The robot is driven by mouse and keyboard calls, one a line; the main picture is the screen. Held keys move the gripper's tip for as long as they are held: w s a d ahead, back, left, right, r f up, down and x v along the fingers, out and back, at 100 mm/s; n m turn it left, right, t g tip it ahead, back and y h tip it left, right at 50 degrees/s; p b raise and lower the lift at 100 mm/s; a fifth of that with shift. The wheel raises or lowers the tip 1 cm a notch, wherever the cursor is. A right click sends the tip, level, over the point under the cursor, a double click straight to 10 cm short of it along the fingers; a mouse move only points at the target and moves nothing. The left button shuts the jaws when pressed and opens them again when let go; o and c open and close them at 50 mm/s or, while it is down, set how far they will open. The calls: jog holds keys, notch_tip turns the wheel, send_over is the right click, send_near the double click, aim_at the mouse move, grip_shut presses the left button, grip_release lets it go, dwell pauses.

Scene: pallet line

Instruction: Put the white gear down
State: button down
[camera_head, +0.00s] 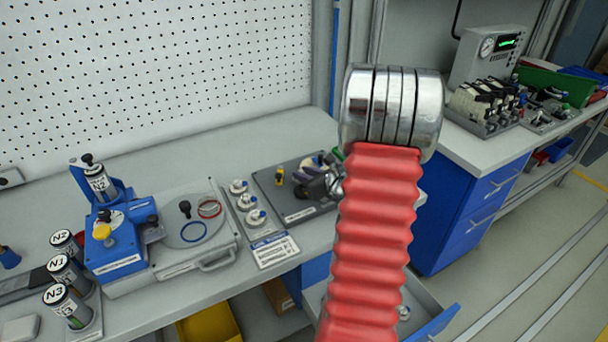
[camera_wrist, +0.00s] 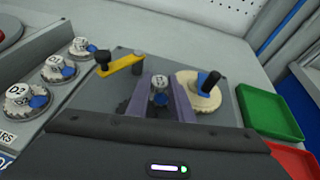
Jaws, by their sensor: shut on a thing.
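In the wrist view, my gripper (camera_wrist: 168,101) has its two purple fingers on either side of a white-capped gear (camera_wrist: 160,88) with a blue mark. It is shut on this cap, over a dark grey plate (camera_wrist: 226,108). The fingers hide most of the gear's body, and I cannot tell whether it touches the plate. A cream-white toothed gear (camera_wrist: 206,99) with a black knob sits on the plate just right of the fingers. In the head view, my arm partly covers the gripper (camera_head: 322,180) and the held gear is not clear.
A yellow lever (camera_wrist: 122,65) with a black knob stands left of the fingers. Several white-capped gears (camera_wrist: 58,68) stand in a row farther left. A green tray (camera_wrist: 270,112) and a red tray (camera_wrist: 296,160) lie right. A blue-and-grey fixture (camera_head: 125,245) stands left on the bench.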

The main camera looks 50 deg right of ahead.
jog(key=c, duration=1.6)
grip_release()
jog(key=shift+o, duration=0.2)
jog(key=v, duration=1.2)
